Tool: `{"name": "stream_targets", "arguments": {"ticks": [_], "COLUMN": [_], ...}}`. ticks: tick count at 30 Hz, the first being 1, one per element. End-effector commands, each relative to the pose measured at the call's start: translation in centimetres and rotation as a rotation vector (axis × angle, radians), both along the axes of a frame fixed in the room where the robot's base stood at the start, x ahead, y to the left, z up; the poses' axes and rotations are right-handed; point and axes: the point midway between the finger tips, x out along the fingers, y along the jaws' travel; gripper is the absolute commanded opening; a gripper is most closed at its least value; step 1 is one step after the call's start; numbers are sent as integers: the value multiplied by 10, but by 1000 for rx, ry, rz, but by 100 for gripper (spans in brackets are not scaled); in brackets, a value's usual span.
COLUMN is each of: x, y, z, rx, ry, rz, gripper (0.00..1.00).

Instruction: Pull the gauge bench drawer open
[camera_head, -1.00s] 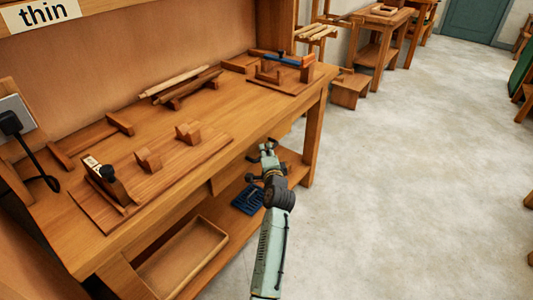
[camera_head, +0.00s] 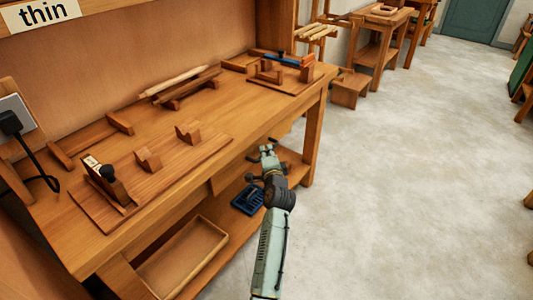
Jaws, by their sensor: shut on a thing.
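The gauge bench (camera_head: 200,135) is a long wooden workbench at the left. Below its top, on the front side, a wooden drawer front (camera_head: 228,178) shows partly, in shadow and partly behind my arm. How far it stands out from the bench I cannot tell. My gripper (camera_head: 268,151) is at the bench's front edge, towards its right end, just below the top. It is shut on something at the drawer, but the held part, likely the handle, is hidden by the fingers.
On the bench lie a board with wooden blocks (camera_head: 150,160), sticks on a rest (camera_head: 185,87) and a jig with a blue bar (camera_head: 283,60). The lower shelf holds an open wooden tray (camera_head: 183,258) and a blue tray (camera_head: 248,200). The floor (camera_head: 410,180) at right is clear.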

Motion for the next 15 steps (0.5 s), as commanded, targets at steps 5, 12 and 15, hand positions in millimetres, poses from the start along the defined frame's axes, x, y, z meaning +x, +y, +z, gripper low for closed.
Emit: {"name": "stream_targets", "arguments": {"ticks": [5, 12, 15], "x": [-10, -44, -62], "y": [-14, -62, -86], "z": [-2, -3, -3], "rx": [2, 2, 2], "ry": [4, 4, 4], "rz": [-2, -4, -4], "gripper": [0, 0, 0]}}
